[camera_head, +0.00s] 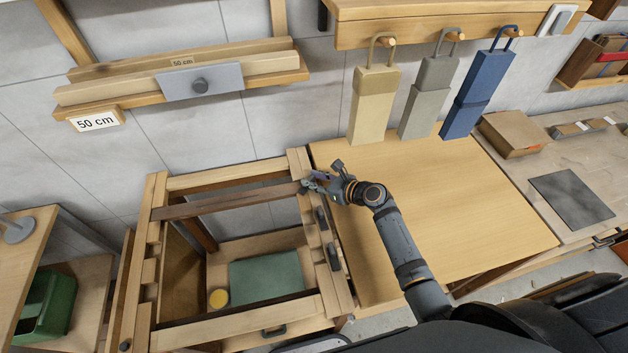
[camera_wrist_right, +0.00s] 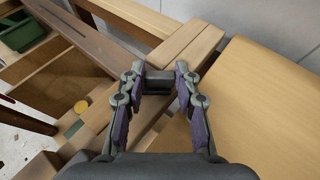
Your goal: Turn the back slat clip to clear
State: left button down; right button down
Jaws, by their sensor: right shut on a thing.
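A wooden frame (camera_head: 160,226) stands open-topped at lower left in the head view. A dark brown back slat (camera_head: 225,201) lies across its rear part; it also shows in the wrist view (camera_wrist_right: 92,38). My right gripper (camera_head: 311,184) is at the slat's right end, above the frame's right rail. The gripper hides the clip in the head view. My left gripper is out of view.
Two more dark clips (camera_head: 321,218) sit further forward on the right rail. Inside the frame are a green sheet (camera_head: 266,277) and a yellow round thing (camera_head: 218,298). A bare wooden worktop (camera_head: 455,215) lies right. Three hanging blocks (camera_head: 427,98) and a wall rack (camera_head: 250,82) are behind.

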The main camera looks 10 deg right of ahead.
jog(key=n+g+y+b, duration=0.1)
jog(key=n, duration=0.1)
jog(key=n+g+y+b, duration=0.3)
jog(key=g, duration=0.1)
jog(key=shift+w+d+f+n, duration=0.2)
jog(key=shift+w+d+n, duration=0.15)
jog(key=shift+n, duration=0.05)
jog(key=n+g+y+b, duration=0.1)
jog(key=n+g+b, duration=0.2)
jog(key=g+b, duration=0.1)
jog(key=shift+w, duration=0.15)
jog(key=shift+r+n+g+b, duration=0.15)
jog(key=shift+n+g+b, duration=0.65)
jog(key=c, duration=1)
grip_release()
jog(key=shift+o, duration=0.2)
